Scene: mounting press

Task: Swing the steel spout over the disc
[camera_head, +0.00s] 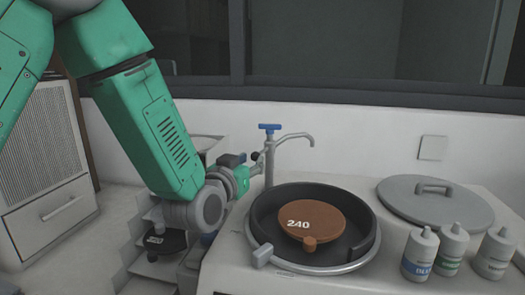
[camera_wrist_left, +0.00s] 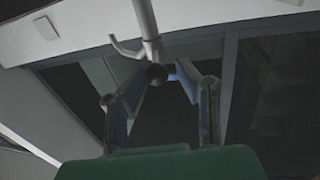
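The steel spout (camera_head: 292,137) tops an upright post (camera_head: 269,165) with a blue lever (camera_head: 269,127), behind the round basin. It bends right, its tip above the basin's back side. The brown disc (camera_head: 312,217), marked 240, lies in the black basin (camera_head: 262,222). My left gripper (camera_head: 257,168) is at the post's left side. In the left wrist view its fingers (camera_wrist_left: 160,73) are apart, with a dark round knob (camera_wrist_left: 157,73) between their tips; contact cannot be told. The post (camera_wrist_left: 147,22) and hooked spout (camera_wrist_left: 124,49) show beyond. My right gripper is out of view.
A grey lid (camera_head: 425,205) with a handle lies right of the basin. Several bottles (camera_head: 450,248) stand at the front right. A stepped rack (camera_head: 150,232) holding dark discs is at the left, under my left arm. The wall is close behind the spout.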

